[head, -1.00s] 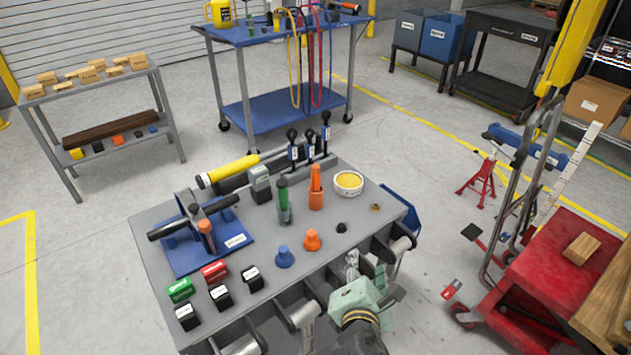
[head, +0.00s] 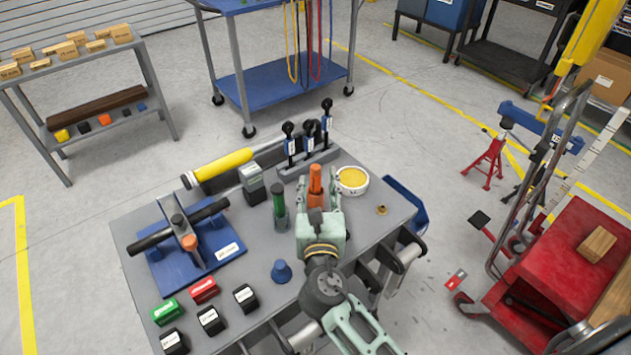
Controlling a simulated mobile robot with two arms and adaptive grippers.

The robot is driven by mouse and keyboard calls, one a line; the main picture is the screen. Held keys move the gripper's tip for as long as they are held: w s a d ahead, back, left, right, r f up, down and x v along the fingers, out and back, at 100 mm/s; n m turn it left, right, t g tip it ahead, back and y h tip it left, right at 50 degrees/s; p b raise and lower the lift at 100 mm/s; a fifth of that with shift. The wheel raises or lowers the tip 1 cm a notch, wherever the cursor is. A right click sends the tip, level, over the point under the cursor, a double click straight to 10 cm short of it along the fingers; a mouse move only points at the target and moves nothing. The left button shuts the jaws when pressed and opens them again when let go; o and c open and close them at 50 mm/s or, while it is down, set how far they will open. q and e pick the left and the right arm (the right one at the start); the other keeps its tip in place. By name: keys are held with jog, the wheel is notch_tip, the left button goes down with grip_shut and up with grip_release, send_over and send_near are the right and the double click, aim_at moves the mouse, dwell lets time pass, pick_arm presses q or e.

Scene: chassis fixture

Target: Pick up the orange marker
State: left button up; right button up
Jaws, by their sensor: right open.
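The orange marker (head: 315,178) stands upright in an orange holder (head: 317,200) near the back right of the grey workbench. My right gripper (head: 318,190) reaches over the bench from the front. Its fingers are open, one on each side of the orange marker and its holder. Whether they touch it I cannot tell. My right gripper's body hides the bench just in front of the holder. My left gripper is not in the head view.
A green marker (head: 279,205) stands just left of my right gripper. A yellow-filled round container (head: 351,181) is close on the right. Black-knobbed levers (head: 308,140) stand behind. A blue knob (head: 281,271) sits in front.

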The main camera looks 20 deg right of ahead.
aim_at(316, 179)
jog(key=x, duration=0.3)
jog(key=shift+a, duration=0.2)
jog(key=shift+w+d, duration=0.15)
jog(key=shift+w, duration=0.4)
jog(key=c, duration=0.9)
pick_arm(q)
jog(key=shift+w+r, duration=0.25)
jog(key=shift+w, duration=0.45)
pick_arm(e)
grip_shut()
